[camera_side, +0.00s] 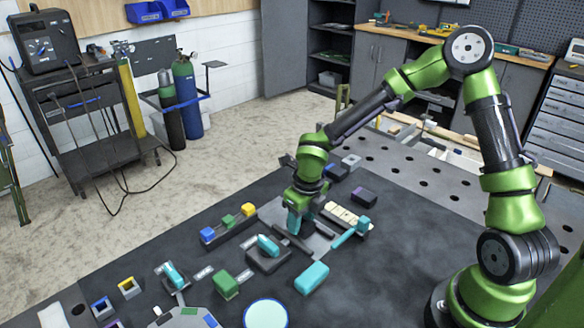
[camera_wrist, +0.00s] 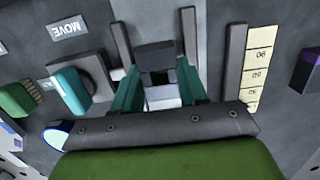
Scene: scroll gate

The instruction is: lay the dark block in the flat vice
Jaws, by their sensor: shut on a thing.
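My gripper (camera_wrist: 158,88) has teal fingers and points down over a grey plate in the wrist view. It is shut on a dark block (camera_wrist: 156,58), which shows between the fingers. A pale piece shows just below it. Two dark parallel rails (camera_wrist: 190,36) stand on the plate, one on each side of the block; I take this for the flat vice. In the side view my gripper (camera_side: 294,222) is low over the grey plate (camera_side: 270,211), and its fingers hide most of the block. I cannot tell whether the block touches the plate.
A numbered scale (camera_wrist: 259,68) lies right of the rails. A purple-topped dark block (camera_side: 363,197) stands beyond it. A teal-handled fixture (camera_side: 268,247), green block (camera_side: 224,284) and teal block (camera_side: 312,278) are nearby.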

